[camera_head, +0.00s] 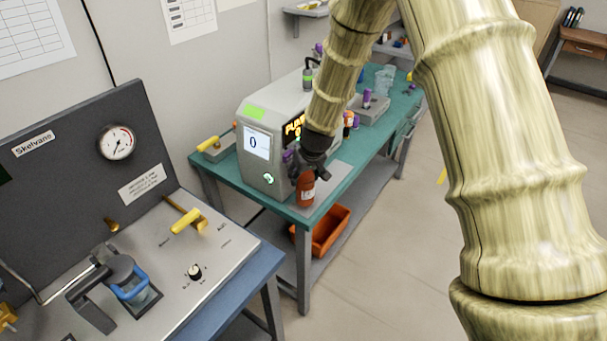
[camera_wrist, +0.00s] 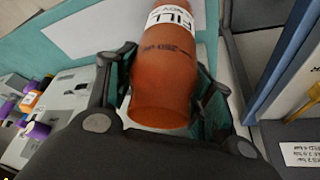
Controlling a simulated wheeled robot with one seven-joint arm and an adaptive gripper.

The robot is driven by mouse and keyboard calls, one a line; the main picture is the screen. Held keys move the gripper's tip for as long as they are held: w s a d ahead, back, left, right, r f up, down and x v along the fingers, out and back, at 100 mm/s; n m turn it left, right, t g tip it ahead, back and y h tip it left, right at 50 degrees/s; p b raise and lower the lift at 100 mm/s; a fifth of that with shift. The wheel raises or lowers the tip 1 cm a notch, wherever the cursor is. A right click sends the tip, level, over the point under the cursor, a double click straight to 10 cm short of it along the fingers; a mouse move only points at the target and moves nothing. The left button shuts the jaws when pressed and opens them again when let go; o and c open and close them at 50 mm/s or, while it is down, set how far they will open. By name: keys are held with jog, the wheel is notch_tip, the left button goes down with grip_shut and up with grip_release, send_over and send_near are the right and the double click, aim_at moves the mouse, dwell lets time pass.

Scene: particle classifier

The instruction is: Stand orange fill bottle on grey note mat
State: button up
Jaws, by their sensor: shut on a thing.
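The orange fill bottle (camera_head: 305,190) is held by my gripper (camera_head: 308,170) at the front end of the teal table. It looks close to upright in the head view. In the wrist view, the bottle (camera_wrist: 165,75) sits between both fingers, with a white FILL label towards the top of the picture. The grey note mat (camera_head: 328,182) lies flat on the table, just right of the bottle in the head view. A pale grey sheet in the wrist view (camera_wrist: 88,32) looks like the same mat. I cannot tell whether the bottle touches the surface beneath it.
The grey particle classifier (camera_head: 262,150) with a lit screen stands left of my gripper. A rack with purple-capped bottles (camera_head: 368,105) is farther back on the teal table (camera_head: 245,192). An orange bin (camera_head: 330,230) sits below. A bench with gauge and levers (camera_head: 150,250) is at left.

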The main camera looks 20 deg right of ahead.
jog(key=shift+f, duration=0.7)
jog(key=shift+f, duration=0.15)
jog(key=o, duration=0.9)
jog(key=shift+b+v, duration=1.05)
jog(key=shift+v, duration=5.1)
jog(key=s+d+f+g+h, duration=0.1)
jog(key=s+f, duration=0.3)
jog(key=f, duration=0.4)
jog(key=s+d+f+g, duration=0.1)
jog(key=s+f, duration=0.4)
jog(key=f, duration=0.2)
jog(key=s+f+g, duration=0.1)
jog(key=s+f, duration=0.6)
jog(key=s, duration=0.4)
jog(key=s+a+f+g, duration=0.1)
jog(key=s+f, duration=0.5)
jog(key=s, duration=0.5)
jog(key=s+f+m, duration=0.1)
jog(key=s+f, duration=0.6)
jog(key=s, duration=0.4)
jog(key=shift+s+a+f+g+y, duration=0.3)
jog(key=shift+s+a+f+g, duration=0.05)
jog(key=shift+a+g, duration=0.05)
